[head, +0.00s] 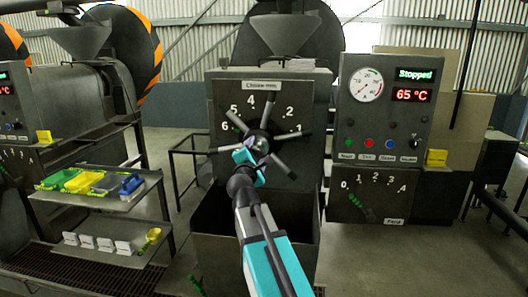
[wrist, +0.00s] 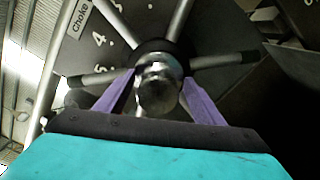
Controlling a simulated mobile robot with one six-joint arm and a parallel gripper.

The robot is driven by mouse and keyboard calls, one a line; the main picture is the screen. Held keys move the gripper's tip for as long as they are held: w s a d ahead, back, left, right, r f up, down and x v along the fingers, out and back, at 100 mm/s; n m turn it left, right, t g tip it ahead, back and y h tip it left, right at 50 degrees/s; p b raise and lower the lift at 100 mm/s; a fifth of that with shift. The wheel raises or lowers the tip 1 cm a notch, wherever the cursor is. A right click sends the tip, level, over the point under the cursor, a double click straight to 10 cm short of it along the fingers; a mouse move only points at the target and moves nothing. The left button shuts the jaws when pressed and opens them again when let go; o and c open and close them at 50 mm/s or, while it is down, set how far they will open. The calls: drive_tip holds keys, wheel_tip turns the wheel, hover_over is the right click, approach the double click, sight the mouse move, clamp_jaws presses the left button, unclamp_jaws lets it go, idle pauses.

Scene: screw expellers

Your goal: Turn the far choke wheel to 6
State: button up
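The choke wheel (head: 263,141) is on the dark front plate of the middle machine, under a "Choke" label. It has a round hub with several long grey spokes. The dial numbers run from 1 on the right over the top to 6 on the left. A small green part shows near the 6; the exact pointer reading is unclear. My gripper (head: 247,155) is in front of the hub. In the wrist view the purple fingers of my gripper (wrist: 160,85) stand open, one on each side of the round hub (wrist: 158,88). Contact with it cannot be told.
A control panel (head: 390,108) with a gauge, "Stopped" and 65 °C displays stands to the right, above a feed dial (head: 370,197). At left are a shelf with coloured trays (head: 88,182) and another machine (head: 65,100). An open bin (head: 215,235) sits below the wheel.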

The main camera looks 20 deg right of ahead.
drive_tip(key=shift+w, duration=0.15)
drive_tip(key=shift+s+a, duration=0.2)
drive_tip(key=b+v, duration=0.4)
drive_tip(key=v, duration=0.4)
drive_tip(key=shift+f, duration=0.2)
drive_tip(key=b+v, duration=0.1)
drive_tip(key=b, duration=0.2)
drive_tip(key=shift+s+a, duration=0.15)
drive_tip(key=shift+s, duration=0.15)
drive_tip(key=shift+b+v, duration=1.85)
drive_tip(key=shift+b, duration=1.1)
